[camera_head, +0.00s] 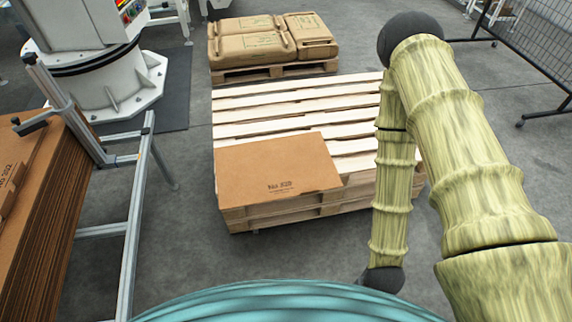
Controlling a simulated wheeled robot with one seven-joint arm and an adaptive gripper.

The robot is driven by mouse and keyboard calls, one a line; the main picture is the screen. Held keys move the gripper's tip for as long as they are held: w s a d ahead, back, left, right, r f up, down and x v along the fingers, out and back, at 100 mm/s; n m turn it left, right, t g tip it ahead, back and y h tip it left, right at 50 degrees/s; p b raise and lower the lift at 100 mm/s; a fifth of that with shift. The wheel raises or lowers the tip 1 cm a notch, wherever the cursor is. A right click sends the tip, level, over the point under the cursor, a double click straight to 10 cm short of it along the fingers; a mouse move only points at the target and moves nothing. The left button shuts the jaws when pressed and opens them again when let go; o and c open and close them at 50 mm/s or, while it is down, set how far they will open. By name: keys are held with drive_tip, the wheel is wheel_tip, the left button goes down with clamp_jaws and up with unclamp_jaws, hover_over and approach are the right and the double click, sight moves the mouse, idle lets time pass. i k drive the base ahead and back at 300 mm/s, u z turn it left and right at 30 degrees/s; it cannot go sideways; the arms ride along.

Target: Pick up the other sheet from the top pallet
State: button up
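A brown cardboard sheet (277,166) with dark print lies flat on the front left part of the top pallet (290,120). The pallet's pale slats show bare behind the sheet and to its right. At least one more pallet (290,214) is stacked below. My arm reaches up on the right and folds down over the pallet's right side. It ends in a dark joint (383,278) near the bottom of the picture, in front of the pallet and to the right of the sheet. No gripper fingers show there, and nothing is seen touching the sheet.
A tall stack of brown sheets (45,230) stands at the left beside a grey metal frame (133,220). Brown sacks (250,45) lie on a pallet (273,71) behind. A white machine base (105,85) is at the upper left, a mesh fence (535,45) at the upper right. Bare floor surrounds the pallets.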

sight(266, 170)
drive_tip(key=u, duration=3.05)
drive_tip(key=k, duration=0.85)
drive_tip(key=z, duration=1.7)
